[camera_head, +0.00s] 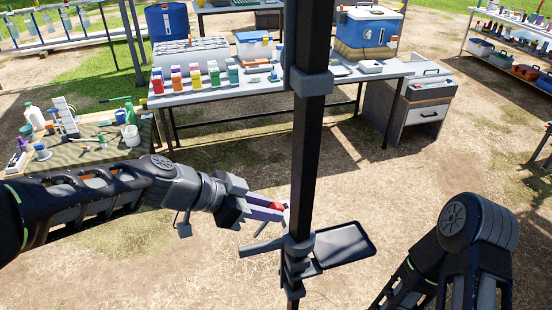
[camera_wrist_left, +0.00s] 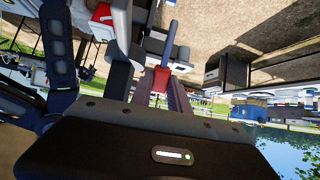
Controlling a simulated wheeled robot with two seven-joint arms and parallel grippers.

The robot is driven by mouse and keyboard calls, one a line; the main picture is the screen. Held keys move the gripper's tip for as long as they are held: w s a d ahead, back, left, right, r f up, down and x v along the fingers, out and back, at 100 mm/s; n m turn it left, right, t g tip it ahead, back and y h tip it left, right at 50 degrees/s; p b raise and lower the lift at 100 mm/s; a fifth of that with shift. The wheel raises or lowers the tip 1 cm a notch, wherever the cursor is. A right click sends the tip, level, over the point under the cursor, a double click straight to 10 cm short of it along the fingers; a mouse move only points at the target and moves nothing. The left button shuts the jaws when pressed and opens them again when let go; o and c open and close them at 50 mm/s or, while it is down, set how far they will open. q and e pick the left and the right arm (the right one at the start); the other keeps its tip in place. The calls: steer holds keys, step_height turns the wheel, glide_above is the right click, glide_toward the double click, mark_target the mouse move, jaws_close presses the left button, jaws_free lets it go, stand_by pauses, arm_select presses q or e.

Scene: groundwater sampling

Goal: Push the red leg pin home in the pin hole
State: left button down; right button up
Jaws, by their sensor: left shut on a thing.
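The red leg pin (camera_head: 277,206) sits between the fingers of my left gripper (camera_head: 268,208), close against the left side of a dark upright leg (camera_head: 308,150). My left gripper is shut on the pin. The pin also shows as a red block between the fingers in the left wrist view (camera_wrist_left: 160,79). The pin hole is hidden behind the gripper and the pin, and I cannot tell how deep the pin sits. My right arm shows at the lower right, but its gripper is out of view.
A small dark tray (camera_head: 343,246) is fixed low on the leg at its right, and a grey handle (camera_head: 262,246) sticks out left. Behind stands a long table (camera_head: 250,92) with coloured boxes. A low table (camera_head: 95,152) with bottles is at left. Bare ground lies between.

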arm_select(q)
steer(key=r+h, duration=0.1)
steer(key=w+d+r+m+h+b, duration=0.1)
steer(key=h, duration=0.1)
steer(key=d+r+m+g+h, duration=0.1)
steer(key=shift+w+d+r+h, duration=0.15)
steer(key=shift+w+r+h, duration=0.25)
steer(key=w+r+t+h+b, duration=0.1)
steer(key=w+r+t+h, duration=0.1)
steer(key=r, duration=0.4)
steer(key=shift+w+a+r+n+h, duration=0.15)
steer(key=shift+w+a+n+h, duration=0.25)
steer(key=shift+w, duration=0.25)
steer(key=shift+b, duration=0.3)
step_height(320, 180, down, 6)
steer(key=b, duration=1)
